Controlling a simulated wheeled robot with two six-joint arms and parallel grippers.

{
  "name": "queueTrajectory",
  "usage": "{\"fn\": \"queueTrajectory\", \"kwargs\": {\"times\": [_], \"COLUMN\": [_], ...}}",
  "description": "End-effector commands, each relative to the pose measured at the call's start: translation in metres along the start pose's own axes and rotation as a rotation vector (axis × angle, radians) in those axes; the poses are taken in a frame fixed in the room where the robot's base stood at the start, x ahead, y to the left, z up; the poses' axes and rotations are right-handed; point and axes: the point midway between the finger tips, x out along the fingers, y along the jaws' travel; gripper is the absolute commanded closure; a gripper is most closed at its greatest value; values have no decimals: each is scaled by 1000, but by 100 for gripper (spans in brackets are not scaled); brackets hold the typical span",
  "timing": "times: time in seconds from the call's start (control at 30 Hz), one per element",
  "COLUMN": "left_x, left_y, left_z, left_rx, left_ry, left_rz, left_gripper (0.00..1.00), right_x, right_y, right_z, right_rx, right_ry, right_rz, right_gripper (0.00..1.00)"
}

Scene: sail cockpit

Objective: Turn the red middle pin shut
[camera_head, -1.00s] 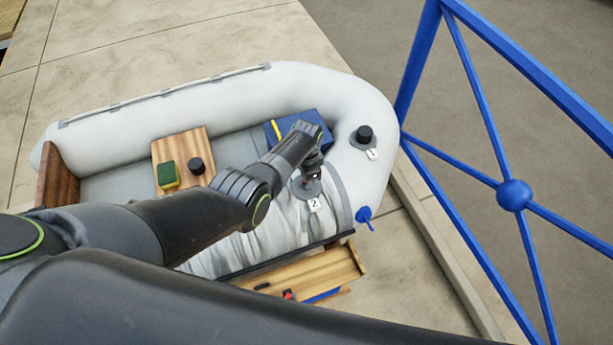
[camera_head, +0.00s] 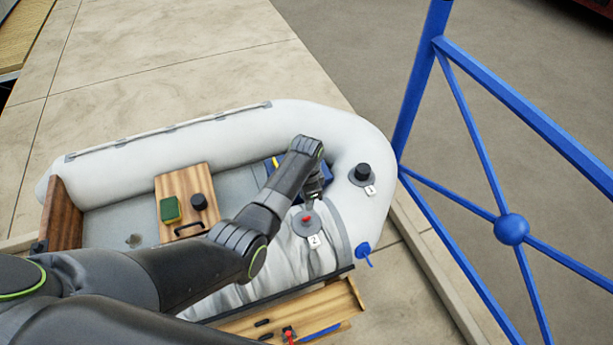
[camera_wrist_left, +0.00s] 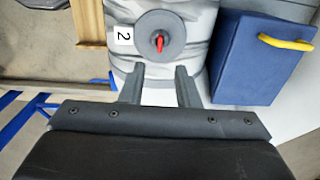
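The red pin (camera_wrist_left: 159,42) sits in the middle of a round grey valve plate (camera_wrist_left: 172,22) on the pale boat tube, beside a tag reading 2. The pin also shows in the head view (camera_head: 307,218), with its plate and tag. My left gripper (camera_wrist_left: 158,72) is open and empty, its two fingers apart just short of the plate. In the head view my left gripper (camera_head: 312,196) hangs over the tube close to the pin. My right gripper is not in view.
A black-capped valve (camera_head: 362,172) with tag 1 stands on the tube. A blue box (camera_wrist_left: 258,58) with a yellow handle lies close to the fingers. A wooden board (camera_head: 185,186) holds a green sponge. A wooden tray (camera_head: 345,300) and blue railing (camera_head: 428,75) are nearby.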

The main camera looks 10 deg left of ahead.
Motion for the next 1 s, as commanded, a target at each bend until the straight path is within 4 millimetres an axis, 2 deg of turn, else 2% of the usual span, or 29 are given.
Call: {"fn": "queueTrajectory", "kwargs": {"times": [0.3, 0.5, 1.0], "left_x": [-55, -77, -84], "left_y": [0, -1, 0], "left_z": [-1, -1, 0], "left_rx": [0, 0, 0], "left_ry": [3, 2, 0], "left_rz": [-2, -2, -1], "left_gripper": [71, 71, 71], "right_x": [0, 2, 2], "right_y": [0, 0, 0], "right_z": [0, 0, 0], "right_rx": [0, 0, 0], "right_ry": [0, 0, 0], "right_rz": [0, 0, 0], "right_gripper": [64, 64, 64]}}
